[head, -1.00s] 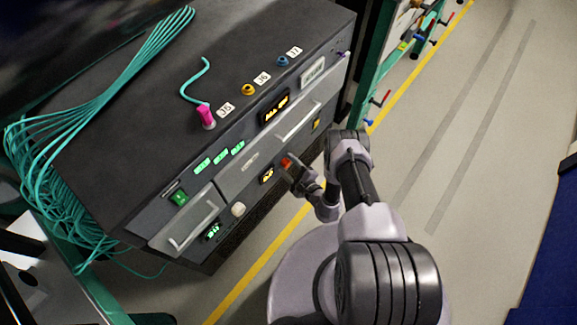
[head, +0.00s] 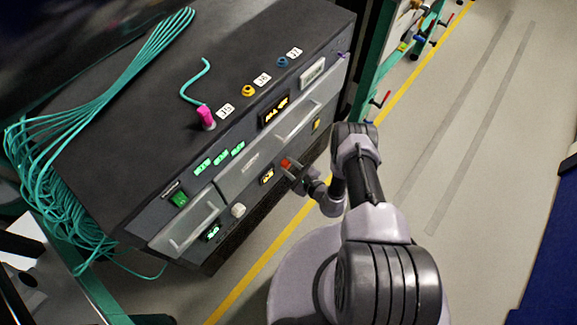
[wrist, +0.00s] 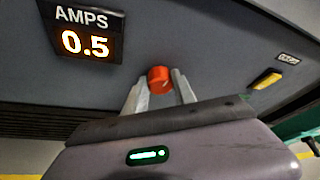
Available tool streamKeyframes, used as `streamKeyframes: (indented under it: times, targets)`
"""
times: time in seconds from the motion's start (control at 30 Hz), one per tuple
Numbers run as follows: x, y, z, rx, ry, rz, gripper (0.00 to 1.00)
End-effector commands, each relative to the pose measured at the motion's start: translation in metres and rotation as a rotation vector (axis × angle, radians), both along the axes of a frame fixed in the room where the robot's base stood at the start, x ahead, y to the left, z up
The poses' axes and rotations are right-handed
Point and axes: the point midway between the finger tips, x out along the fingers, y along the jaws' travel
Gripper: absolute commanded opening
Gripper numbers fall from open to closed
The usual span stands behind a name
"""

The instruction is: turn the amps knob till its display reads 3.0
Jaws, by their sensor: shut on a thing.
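The amps display (wrist: 85,42) reads 0.5 in orange digits under the label AMPS in the wrist view. It shows small in the head view (head: 267,175). The red-orange amps knob (wrist: 160,78) sits to the right of the display, and it also shows in the head view (head: 286,164). My gripper (wrist: 160,88) has a finger on each side of the knob and is shut on it. The fingers hide the lower sides of the knob. In the head view my gripper (head: 293,172) reaches the panel from the right.
A white knob (head: 238,210) and a green switch (head: 179,198) are on the same front. Clear handles (head: 186,228) stick out from it. A yellow button (wrist: 266,80) lies right of the knob. Teal cables (head: 60,190) hang at the left. The floor at right is clear.

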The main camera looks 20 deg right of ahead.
Motion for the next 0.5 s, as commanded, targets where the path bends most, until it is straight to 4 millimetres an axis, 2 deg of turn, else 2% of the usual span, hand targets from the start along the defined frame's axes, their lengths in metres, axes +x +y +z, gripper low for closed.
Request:
streamKeyframes:
  times: [0.5]
  targets:
    - [0.0019,-0.0039,0.0006,0.392,0.285,-0.001,0.0]
